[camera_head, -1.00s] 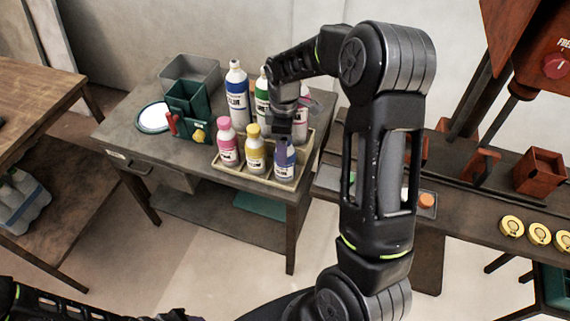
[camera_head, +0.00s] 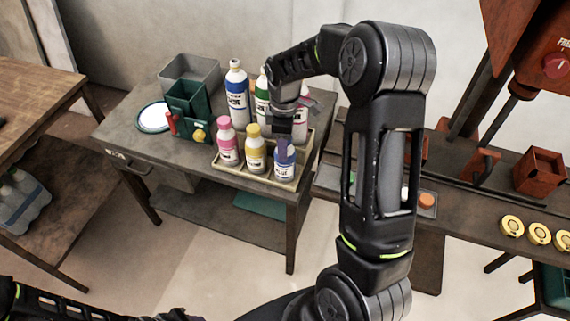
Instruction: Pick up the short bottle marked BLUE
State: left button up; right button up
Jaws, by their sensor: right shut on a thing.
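The bottle still appears to be down in the tray. A short yellow bottle (camera_head: 256,154) and a short pink bottle (camera_head: 228,146) stand to its left in the same tray. My left arm shows only at the bottom left edge; its gripper is not in view.
Tall bottles stand behind, one with a blue label (camera_head: 237,92) and one green (camera_head: 262,100), partly hidden by my right arm. A green caddy (camera_head: 190,112), a grey bin (camera_head: 190,72) and a white round plate (camera_head: 153,118) stand left on the table (camera_head: 130,130).

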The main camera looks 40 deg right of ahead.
grip_shut()
jog(key=shift+r, duration=0.15)
notch_tip(320, 180, up, 10)
jog(key=shift+f+b, duration=0.1)
jog(key=shift+b, duration=0.55)
dwell(0.4)
